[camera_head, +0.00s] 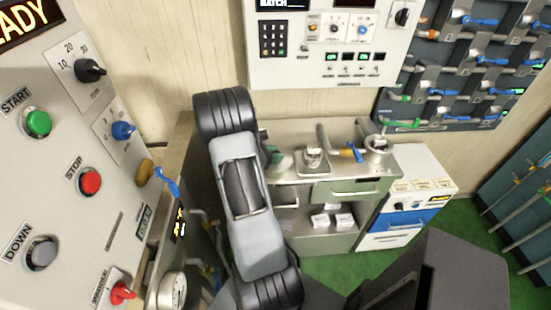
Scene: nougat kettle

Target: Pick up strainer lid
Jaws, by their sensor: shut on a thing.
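My gripper is not in view; my arm's large grey and black link covers the middle of the picture, and the arm's end is hidden or outside the frame. I cannot make out the strainer lid for certain. On the steel bench (297,179), a small vessel with a long handle (315,157) sits on a square tray. A round metal vessel (377,146) stands at the bench's right end. A dark green thing (271,156) shows partly beside my arm; what it is I cannot tell.
A control panel (60,130) with start and stop buttons fills the left side. A wall panel (325,45) hangs behind the bench. A white and blue cabinet (405,215) stands right of it. Valve racks (470,65) are at upper right. Green floor (480,220) lies open at right.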

